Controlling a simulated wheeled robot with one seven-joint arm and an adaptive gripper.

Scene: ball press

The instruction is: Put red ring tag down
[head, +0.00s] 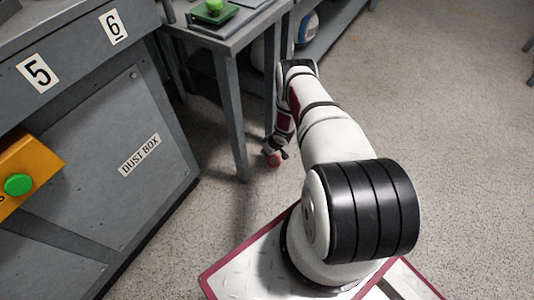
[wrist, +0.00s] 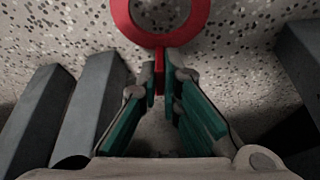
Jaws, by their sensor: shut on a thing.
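The red ring tag (wrist: 120,15) is at the top of the wrist view, a flat ring with a short stem. My gripper (wrist: 160,75) is shut on the stem, which sits between the green-padded fingers. The ring stands out past the fingertips, with speckled floor behind it. In the head view my gripper (head: 276,152) hangs low beside the leg of a grey table, and a bit of the red tag (head: 273,160) shows there. The upper edge of the ring is cut off in the wrist view.
A grey table (head: 228,42) with a green item (head: 213,10) on it stands beside my arm. Grey table legs flank my gripper in the wrist view. A dust box cabinet (head: 125,190) with an orange button box (head: 28,172) stands at left. The floor (head: 440,110) at right is clear.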

